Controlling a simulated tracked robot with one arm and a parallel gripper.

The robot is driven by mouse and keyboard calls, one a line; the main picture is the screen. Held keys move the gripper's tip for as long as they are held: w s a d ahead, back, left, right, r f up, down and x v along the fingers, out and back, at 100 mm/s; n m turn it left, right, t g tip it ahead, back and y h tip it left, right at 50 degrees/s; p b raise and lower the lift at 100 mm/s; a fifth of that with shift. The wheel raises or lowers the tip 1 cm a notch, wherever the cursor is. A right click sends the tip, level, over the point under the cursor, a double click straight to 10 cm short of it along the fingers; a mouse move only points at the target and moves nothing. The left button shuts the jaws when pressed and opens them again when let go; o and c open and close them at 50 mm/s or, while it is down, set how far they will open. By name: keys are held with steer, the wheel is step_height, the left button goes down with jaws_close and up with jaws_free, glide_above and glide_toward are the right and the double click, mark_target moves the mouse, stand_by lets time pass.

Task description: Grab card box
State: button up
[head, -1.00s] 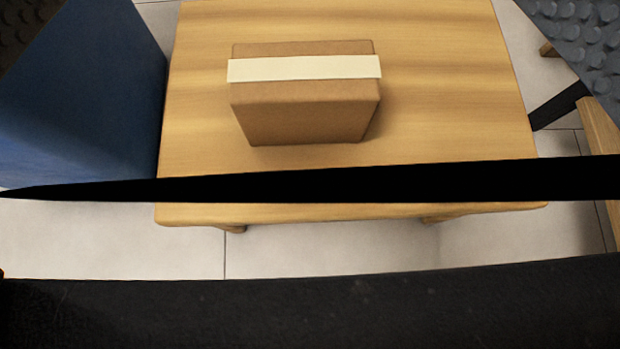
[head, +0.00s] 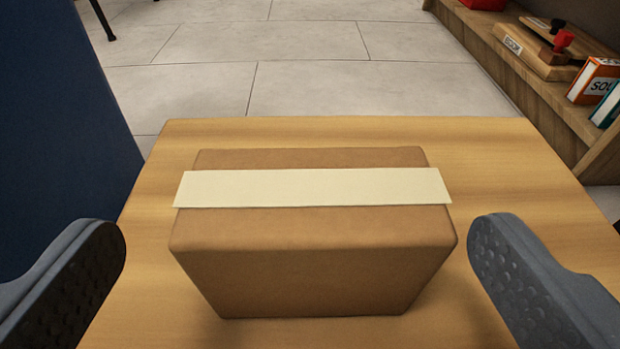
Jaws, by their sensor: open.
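A brown card box (head: 315,265) with a pale cream strip (head: 312,187) across its top sits on a wooden table (head: 540,210). My gripper (head: 297,250) is open, with one grey finger at the left and one at the right of the picture. The box lies in view between the two fingers, with a gap on each side. Neither finger appears to touch it. The fingers' inner faces show round bumps.
A dark blue panel or block (head: 60,130) stands along the table's left side. At the right, a low wooden shelf (head: 510,75) holds a stamp-like item with a red knob (head: 562,42) and upright boxes or books (head: 596,80). Tiled floor (head: 300,60) lies beyond the table.

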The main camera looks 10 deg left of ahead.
mark_target(313, 172)
steer(key=shift+d+b+x, duration=0.15)
steer(key=shift+b+x, duration=0.55)
steer(key=shift+x, duration=1)
steer(key=shift+d+b+x, duration=0.15)
steer(key=shift+b+x, duration=0.5)
steer(key=shift+x, duration=1.05)
steer(key=shift+w, duration=0.1)
steer(key=c, duration=0.9)
